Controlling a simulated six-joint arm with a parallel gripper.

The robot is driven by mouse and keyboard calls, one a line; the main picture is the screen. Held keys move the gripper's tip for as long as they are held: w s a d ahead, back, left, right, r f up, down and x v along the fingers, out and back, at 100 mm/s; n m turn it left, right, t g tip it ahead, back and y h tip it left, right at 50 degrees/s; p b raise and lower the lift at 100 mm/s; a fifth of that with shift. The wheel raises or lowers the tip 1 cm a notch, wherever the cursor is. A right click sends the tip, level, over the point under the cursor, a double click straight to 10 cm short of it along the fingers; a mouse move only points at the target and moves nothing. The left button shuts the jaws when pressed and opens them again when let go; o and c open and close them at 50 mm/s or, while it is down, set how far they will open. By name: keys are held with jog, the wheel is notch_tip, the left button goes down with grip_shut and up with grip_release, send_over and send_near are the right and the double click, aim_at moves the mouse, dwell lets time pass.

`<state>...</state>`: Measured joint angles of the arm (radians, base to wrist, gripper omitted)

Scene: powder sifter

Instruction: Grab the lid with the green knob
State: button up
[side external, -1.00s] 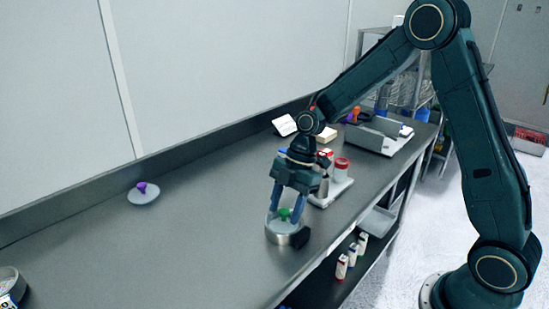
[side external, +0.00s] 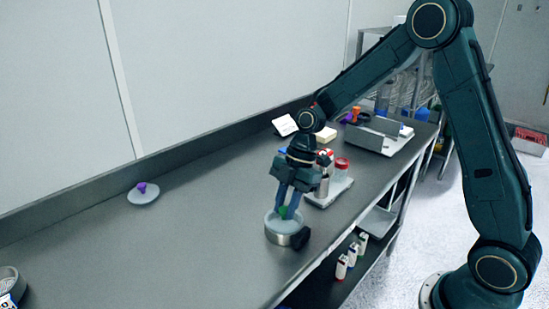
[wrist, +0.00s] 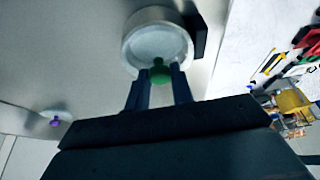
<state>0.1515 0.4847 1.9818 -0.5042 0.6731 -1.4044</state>
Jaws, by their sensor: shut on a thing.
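The lid with the green knob (side external: 283,212) sits on a round metal sifter pan (side external: 281,239) near the front edge of the bench. My gripper (side external: 288,208) points down over it, its two blue fingers shut on the green knob. In the wrist view the green knob (wrist: 159,72) is between the fingertips (wrist: 161,72), with the pale lid disc (wrist: 158,44) inside the pan's rim. A black block (side external: 300,238) is at the pan's right side.
A second lid with a purple knob (side external: 143,195) lies on the bench to the left. A grey tray with bottles (side external: 329,190) stands just behind my gripper. A container (side external: 9,284) is at the lower left. The middle of the bench is clear.

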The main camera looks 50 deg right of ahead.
aim_at(285, 207)
notch_tip(285, 207, up, 20)
jog(key=shift+f, duration=0.2)
dwell(0.4)
jog(key=shift+w, duration=0.1)
dwell(0.5)
